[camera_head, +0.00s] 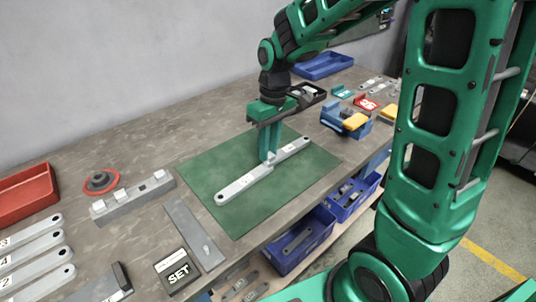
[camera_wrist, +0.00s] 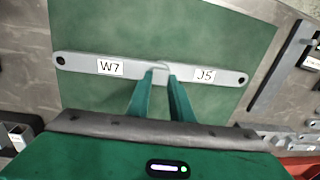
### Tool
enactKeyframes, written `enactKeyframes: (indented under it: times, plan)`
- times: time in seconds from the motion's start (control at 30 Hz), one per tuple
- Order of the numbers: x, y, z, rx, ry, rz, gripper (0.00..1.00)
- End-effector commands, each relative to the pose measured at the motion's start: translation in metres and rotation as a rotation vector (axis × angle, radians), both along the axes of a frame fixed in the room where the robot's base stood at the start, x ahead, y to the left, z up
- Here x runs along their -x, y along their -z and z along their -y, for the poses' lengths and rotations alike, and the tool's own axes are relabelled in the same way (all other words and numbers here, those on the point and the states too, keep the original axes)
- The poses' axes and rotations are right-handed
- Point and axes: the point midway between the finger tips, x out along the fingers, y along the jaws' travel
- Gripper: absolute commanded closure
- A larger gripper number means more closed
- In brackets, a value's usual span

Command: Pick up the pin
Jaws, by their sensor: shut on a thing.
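Two grey flat bars lie end to end on the green mat (camera_head: 207,183), the one labelled W7 (camera_wrist: 85,64) and the one labelled J5 (camera_wrist: 228,77). In the head view they form one long line, with a near bar (camera_head: 236,187) and a far bar (camera_head: 295,147). My gripper (camera_wrist: 161,70) points down at the joint between them. Its green fingers are close together on something small and grey at the joint, which I take to be the pin; the fingers mostly hide it. In the head view my gripper (camera_head: 268,160) hides the joint.
A grey block with raised pieces (camera_head: 133,201), a red round part (camera_head: 101,181) and a SET box (camera_head: 177,271) stand left of the mat. Blue bins (camera_head: 303,241) sit below the table edge. Much of the mat is bare.

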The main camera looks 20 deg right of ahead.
Motion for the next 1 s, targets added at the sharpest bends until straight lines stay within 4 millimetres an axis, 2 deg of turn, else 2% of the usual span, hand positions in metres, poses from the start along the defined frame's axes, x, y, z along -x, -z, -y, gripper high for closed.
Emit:
enactKeyframes:
  times: [0.27,0.47,1.0]
  plan:
    - [-0.001,-0.012,0.0,0.0,-0.001,0.003,1.0]
    - [-0.001,-0.04,0.0,-0.001,0.0,0.005,1.0]
    - [-0.019,-0.099,-0.096,-0.001,-0.003,0.002,1.0]
